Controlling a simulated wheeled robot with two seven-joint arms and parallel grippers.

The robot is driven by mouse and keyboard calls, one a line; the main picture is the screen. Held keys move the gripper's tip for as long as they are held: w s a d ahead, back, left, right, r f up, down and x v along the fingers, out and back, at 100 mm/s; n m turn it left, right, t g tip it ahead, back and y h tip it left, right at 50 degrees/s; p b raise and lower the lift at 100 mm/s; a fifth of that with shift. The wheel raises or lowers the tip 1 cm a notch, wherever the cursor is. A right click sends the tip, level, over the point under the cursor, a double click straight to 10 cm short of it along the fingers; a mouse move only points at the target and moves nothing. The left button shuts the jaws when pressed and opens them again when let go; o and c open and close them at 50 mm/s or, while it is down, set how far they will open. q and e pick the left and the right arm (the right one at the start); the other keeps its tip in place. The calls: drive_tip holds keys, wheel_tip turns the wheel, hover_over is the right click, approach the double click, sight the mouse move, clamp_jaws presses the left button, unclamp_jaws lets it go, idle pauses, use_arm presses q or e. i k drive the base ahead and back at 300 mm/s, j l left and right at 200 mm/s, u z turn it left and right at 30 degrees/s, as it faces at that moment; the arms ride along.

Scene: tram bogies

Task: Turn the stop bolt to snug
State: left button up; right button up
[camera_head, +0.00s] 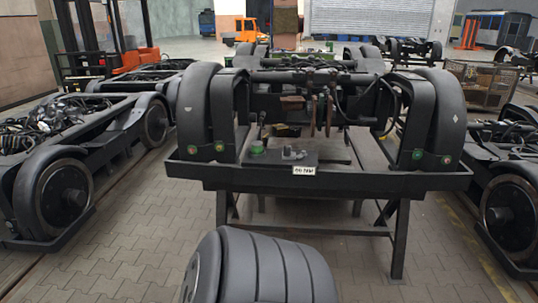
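A black tram bogie (300,77) sits in a dark frame on legs in the middle of the view. On its front plate (275,163) is a small grey fitting (293,153) with an upright part. It is too small to tell whether this is the stop bolt. A green round piece (258,148) stands left of it. A white label (304,170) with dark lettering is on the plate's front edge. Neither of my grippers is in view, and nothing is seen touching the plate.
The frame's front beam (330,181) runs across in front of the bogie. Other bogies stand at the left (75,150) and right (510,190). An orange forklift (128,58) is behind on the left. Paved floor (115,255) is clear at the front left.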

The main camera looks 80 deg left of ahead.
sight(303, 154)
drive_tip(key=u, duration=2)
